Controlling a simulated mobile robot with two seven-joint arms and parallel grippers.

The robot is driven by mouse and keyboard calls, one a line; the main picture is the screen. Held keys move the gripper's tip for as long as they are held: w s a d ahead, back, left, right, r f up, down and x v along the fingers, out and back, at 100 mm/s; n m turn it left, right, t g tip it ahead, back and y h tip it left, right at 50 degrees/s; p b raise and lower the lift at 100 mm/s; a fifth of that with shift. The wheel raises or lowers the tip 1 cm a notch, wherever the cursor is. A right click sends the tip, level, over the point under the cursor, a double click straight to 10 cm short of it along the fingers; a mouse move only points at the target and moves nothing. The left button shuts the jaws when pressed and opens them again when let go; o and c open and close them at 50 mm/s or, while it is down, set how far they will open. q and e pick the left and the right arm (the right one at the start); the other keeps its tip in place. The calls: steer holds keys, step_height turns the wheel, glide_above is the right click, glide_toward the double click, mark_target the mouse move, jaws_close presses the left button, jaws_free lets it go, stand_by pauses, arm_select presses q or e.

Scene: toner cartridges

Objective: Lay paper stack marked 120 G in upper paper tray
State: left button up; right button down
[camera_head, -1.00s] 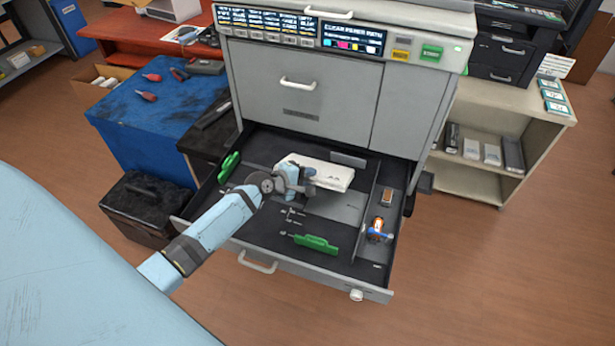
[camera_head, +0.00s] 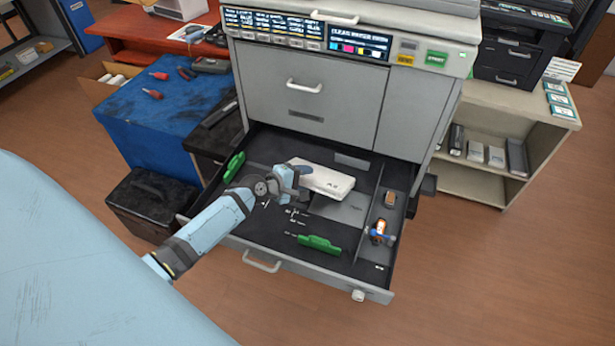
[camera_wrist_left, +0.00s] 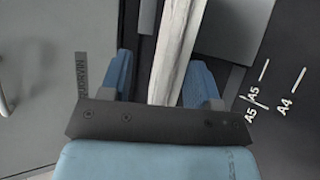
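The white paper stack (camera_head: 324,181) is in the open paper tray (camera_head: 349,210), toward its back middle. Its marking is too small to read. My left gripper (camera_head: 295,177) is at the stack's left end. In the left wrist view the stack (camera_wrist_left: 174,50) runs edge-on between the two blue fingers. The fingers stand wide, with a dark gap between the left finger and the stack; the right finger is close beside it. I cannot tell whether the stack lies fully flat. My right gripper is not in view.
Green guides (camera_head: 319,244) stand in the tray. A side compartment holds a small orange-and-blue item (camera_head: 379,229) and a brown block (camera_head: 390,199). The printer body (camera_head: 305,95) rises behind the tray. A blue cabinet (camera_head: 160,115) stands left, a shelf (camera_head: 500,120) right.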

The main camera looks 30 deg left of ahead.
arm_select(q)
steer(key=p+v, duration=0.1)
steer(key=v, duration=0.1)
steer(key=shift+s+a+r, duration=0.1)
steer(key=shift+s+r, duration=0.1)
steer(key=shift+s, duration=0.15)
stand_by(0.4)
steer(key=s+r+p, duration=0.4)
steer(key=r+p, duration=0.1)
steer(key=r, duration=0.3)
steer(key=shift+d+p, duration=0.4)
steer(key=shift+d, duration=0.1)
stand_by(0.5)
